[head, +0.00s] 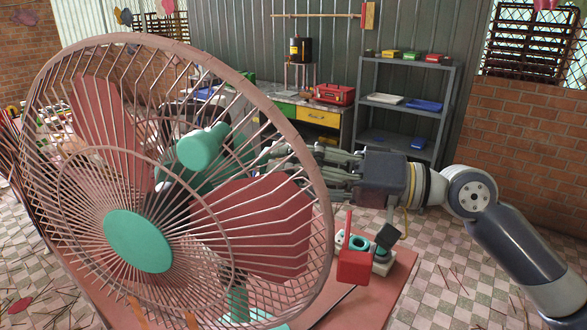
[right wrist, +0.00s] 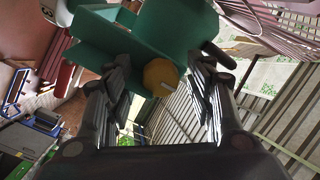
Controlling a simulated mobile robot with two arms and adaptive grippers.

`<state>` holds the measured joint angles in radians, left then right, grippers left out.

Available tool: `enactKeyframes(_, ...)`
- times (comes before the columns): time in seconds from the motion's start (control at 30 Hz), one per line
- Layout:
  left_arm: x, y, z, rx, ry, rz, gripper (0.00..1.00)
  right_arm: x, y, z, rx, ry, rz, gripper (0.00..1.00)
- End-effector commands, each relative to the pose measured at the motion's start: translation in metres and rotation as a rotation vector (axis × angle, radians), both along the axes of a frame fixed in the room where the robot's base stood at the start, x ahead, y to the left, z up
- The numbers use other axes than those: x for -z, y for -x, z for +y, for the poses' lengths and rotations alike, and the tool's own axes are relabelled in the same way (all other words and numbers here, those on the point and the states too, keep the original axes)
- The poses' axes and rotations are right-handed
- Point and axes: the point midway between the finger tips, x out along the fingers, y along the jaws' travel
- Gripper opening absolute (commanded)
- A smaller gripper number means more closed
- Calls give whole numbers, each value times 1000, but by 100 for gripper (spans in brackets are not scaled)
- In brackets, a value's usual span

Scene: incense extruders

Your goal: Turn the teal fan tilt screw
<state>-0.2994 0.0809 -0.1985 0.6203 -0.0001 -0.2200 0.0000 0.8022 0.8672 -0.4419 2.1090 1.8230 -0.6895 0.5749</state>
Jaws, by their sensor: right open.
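A large fan with a pinkish wire guard (head: 270,105) and a teal hub (head: 138,241) fills the left of the head view. Its teal rear parts (head: 203,147) show through the wires. In the right wrist view, a round yellow-orange screw head (right wrist: 161,74) with a pale mark sits against the teal fan body (right wrist: 140,35). My right gripper (head: 272,160) reaches in from the right behind the guard. Its fingers are spread, one on each side of the screw head in the right wrist view, with gaps visible. In the head view the guard hides the screw. My left gripper is not discernible.
A grey shelf (head: 408,100) and a workbench with a red toolbox (head: 335,94) stand behind. The wire guard is close to my right fingers.

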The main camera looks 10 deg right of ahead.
Motion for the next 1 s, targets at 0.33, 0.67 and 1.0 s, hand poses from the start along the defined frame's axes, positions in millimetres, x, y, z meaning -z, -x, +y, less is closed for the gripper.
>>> enactKeyframes(0.33, 0, 0, 0, 1, 1, 0, 40, 0, 0, 0, 1, 1, 0, 6)
enactKeyframes(0.67, 8, 0, -1, 2, 1, 0, 40, 2, 0, 0, -1, 20, -51, 6)
enactKeyframes(1.0, 35, 0, -1, 2, 2, 0, 40, 5, 0, 1, -3, 112, -279, 6)
